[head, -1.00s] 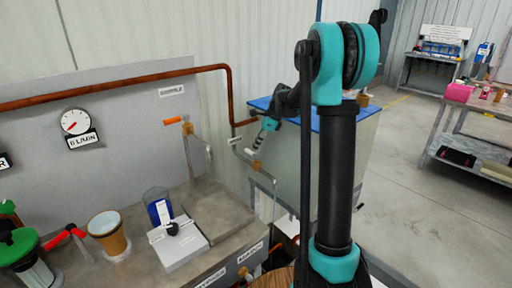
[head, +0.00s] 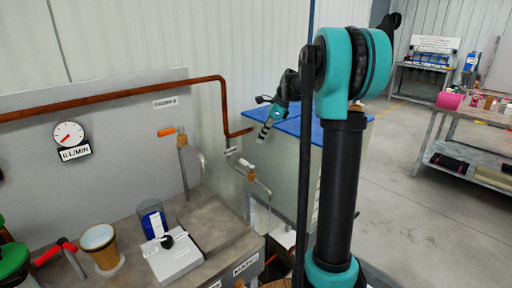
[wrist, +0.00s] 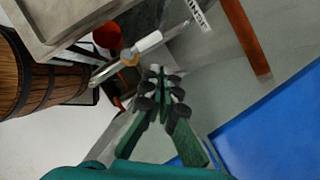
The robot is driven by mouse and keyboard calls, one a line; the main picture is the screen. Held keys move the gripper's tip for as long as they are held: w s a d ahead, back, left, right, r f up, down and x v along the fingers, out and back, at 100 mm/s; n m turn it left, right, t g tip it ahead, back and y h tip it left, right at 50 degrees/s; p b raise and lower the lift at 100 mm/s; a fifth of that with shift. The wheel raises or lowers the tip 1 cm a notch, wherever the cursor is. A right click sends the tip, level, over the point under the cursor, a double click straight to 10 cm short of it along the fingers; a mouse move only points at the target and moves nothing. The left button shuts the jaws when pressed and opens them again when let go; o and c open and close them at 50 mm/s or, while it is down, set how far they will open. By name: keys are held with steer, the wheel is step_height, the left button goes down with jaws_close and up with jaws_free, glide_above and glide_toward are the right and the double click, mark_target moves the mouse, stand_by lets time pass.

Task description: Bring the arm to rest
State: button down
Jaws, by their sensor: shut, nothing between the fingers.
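My gripper (wrist: 158,92) shows in the wrist view with its dark fingertips together and nothing between them. In the head view my gripper (head: 262,134) hangs at the end of my folded teal and black arm, in front of the blue-topped tank (head: 295,126). The arm's large teal joint stands high at the right of centre. The gripper is in the air, apart from the bench and the tank as far as I can tell.
The bench (head: 212,228) on the left carries a white switch box (head: 173,258), a blue container (head: 151,215) and a tan cup (head: 101,246). A copper pipe (head: 120,94) runs along the panel. A pipe with a valve (wrist: 125,60) and a wooden barrel (wrist: 28,80) lie near my gripper.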

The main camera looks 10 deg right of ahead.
steer(key=shift+v, duration=0.8)
steer(key=s+d+f+n+t+h, duration=0.1)
steer(key=s+f+n+h, duration=0.1)
steer(key=s+f+n, duration=0.7)
steer(key=s+d+f+n+t+h, duration=0.1)
steer(key=s+f+n, duration=0.35)
steer(key=s, duration=0.75)
steer(key=s+d+f+n+t+h, duration=0.1)
steer(key=s+f+n+h, duration=0.1)
steer(key=s+f+n, duration=0.7)
steer(key=w+a+r+n+t+h, duration=0.2)
steer(key=w+a+r+n+t, duration=0.1)
steer(key=w+a+r, duration=1.7)
steer(key=w+d+f, duration=0.6)
steer(key=d+f, duration=0.1)
steer(key=shift+w+f, duration=0.15)
steer(key=shift+f, duration=0.05)
